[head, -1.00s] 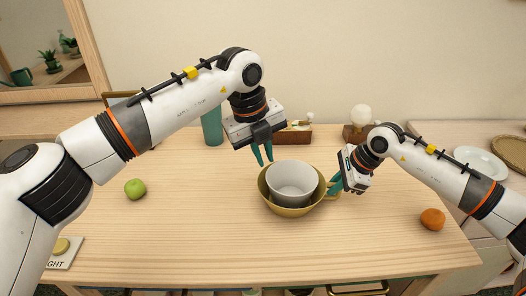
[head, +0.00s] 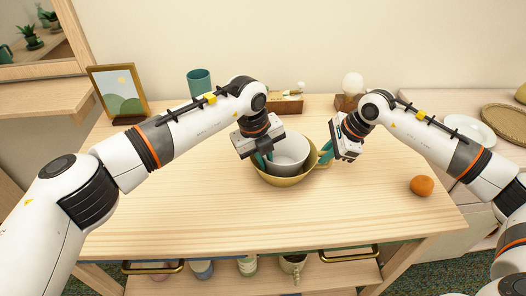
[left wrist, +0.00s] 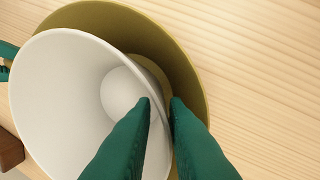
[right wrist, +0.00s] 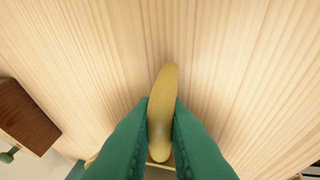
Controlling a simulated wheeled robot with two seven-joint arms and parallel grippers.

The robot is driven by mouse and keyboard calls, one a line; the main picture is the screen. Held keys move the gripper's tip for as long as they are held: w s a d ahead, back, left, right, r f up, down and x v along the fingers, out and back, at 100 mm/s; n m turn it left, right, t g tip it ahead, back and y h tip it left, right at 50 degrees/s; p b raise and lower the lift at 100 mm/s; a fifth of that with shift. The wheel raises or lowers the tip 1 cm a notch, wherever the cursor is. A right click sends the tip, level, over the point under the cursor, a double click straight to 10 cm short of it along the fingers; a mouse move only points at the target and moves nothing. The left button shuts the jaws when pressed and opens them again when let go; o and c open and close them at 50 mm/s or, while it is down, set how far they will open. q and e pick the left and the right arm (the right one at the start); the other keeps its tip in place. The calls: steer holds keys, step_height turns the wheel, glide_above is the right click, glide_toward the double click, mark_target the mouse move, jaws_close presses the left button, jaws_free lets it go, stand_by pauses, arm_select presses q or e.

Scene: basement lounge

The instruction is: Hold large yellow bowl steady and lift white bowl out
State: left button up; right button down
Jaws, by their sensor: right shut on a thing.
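The white bowl (head: 291,152) sits nested inside the large yellow bowl (head: 287,181) on the wooden table. My left gripper (head: 265,160) is at the white bowl's left rim. In the left wrist view its green fingers (left wrist: 161,102) straddle the white bowl's rim (left wrist: 85,85), one inside it and one between it and the yellow bowl (left wrist: 187,65); the jaws are open. My right gripper (head: 326,152) is at the yellow bowl's right side. In the right wrist view its fingers (right wrist: 161,105) are shut on the yellow bowl's handle (right wrist: 163,95).
An orange (head: 421,186) lies at the table's right. A picture frame (head: 117,92), a teal cup (head: 199,82), a wooden box (head: 287,104) and a white-globed lamp (head: 352,86) stand along the back. The table's front is clear.

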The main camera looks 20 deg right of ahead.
arm_select(q)
jaws_close()
steer(key=d+v, duration=0.2)
steer(key=v, duration=0.9)
steer(key=shift+w+r, duration=0.15)
steer(key=shift+w, duration=0.05)
stand_by(0.8)
steer(key=shift+d, duration=0.15)
arm_select(e)
steer(key=c, duration=1.4)
jaws_free()
steer(key=shift+o, duration=0.2)
